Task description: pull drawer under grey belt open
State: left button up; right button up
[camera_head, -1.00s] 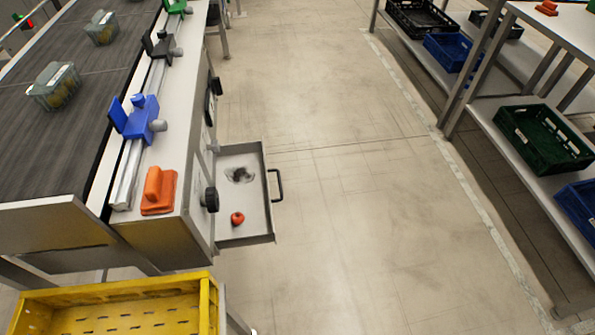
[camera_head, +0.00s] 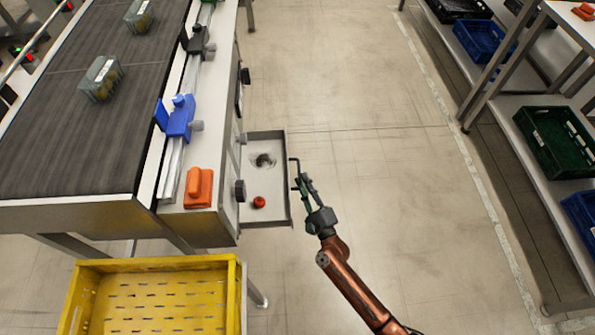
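The drawer (camera_head: 266,218) under the grey belt (camera_head: 95,125) stands pulled out from the right side of the belt frame. A small red round object (camera_head: 259,202) and a dark patch lie in it. Its dark handle (camera_head: 291,166) is on the drawer's right front. My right gripper (camera_head: 301,181) is at the handle's near end, its fingers apart. I cannot tell whether it touches the handle. My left gripper is not in view.
A yellow crate (camera_head: 235,290) stands at the lower left, near the drawer. An orange block (camera_head: 199,187) and a blue clamp (camera_head: 180,118) sit on the belt's side ledge. A shelf with crates (camera_head: 555,140) is at the right. The floor between is clear.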

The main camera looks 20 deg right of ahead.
aim_at(299, 172)
jog(key=shift+b+x, duration=0.3)
jog(key=shift+x, duration=1.55)
jog(key=shift+c, duration=0.5)
grip_shut()
